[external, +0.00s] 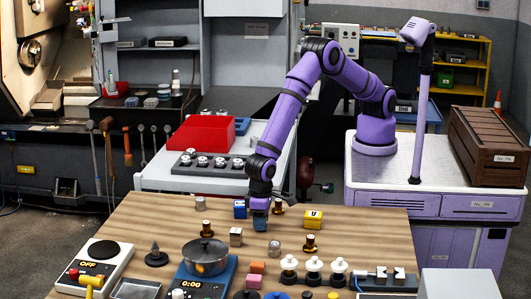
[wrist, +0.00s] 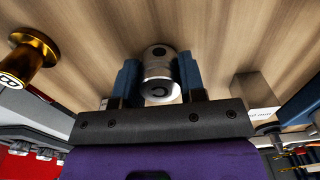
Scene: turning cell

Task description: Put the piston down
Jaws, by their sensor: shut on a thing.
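In the wrist view the piston (wrist: 159,70) is a short silvery cylinder with a dark round hole in its side. My gripper (wrist: 158,75) is shut on it, with one blue finger on each side. In the external view my gripper (external: 260,214) points down over the wooden table (external: 165,225), close to the top. The fingers mostly hide the piston there. I cannot tell whether the piston touches the wood.
A metal cube (external: 236,236), a yellow block (external: 313,219) and a pot (external: 205,255) are nearby. Behind is a tray of several metal parts (external: 210,167). The table's right side has bare wood.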

